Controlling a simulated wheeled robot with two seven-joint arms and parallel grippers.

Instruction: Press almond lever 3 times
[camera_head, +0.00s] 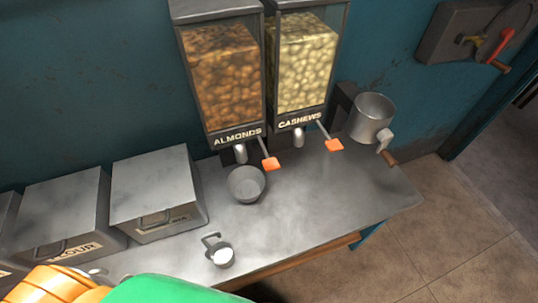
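The almond dispenser (222,75) stands at the back of the metal counter, full of brown nuts and labelled ALMONDS. Its lever (270,163) has an orange tab and sticks out at the lower right of the dispenser, beside the spout (240,153). A grey metal bowl (246,184) sits on the counter below the almond spout; I see no nuts in it. Neither of my grippers shows in the head view, and nothing is seen touching the lever.
The cashew dispenser (303,62), with its own orange lever (334,145), stands close on the right. A metal mug-like container (371,117) is further right. A small cup with white contents (222,256) is near the front edge. Lidded metal bins (154,184) fill the counter's left.

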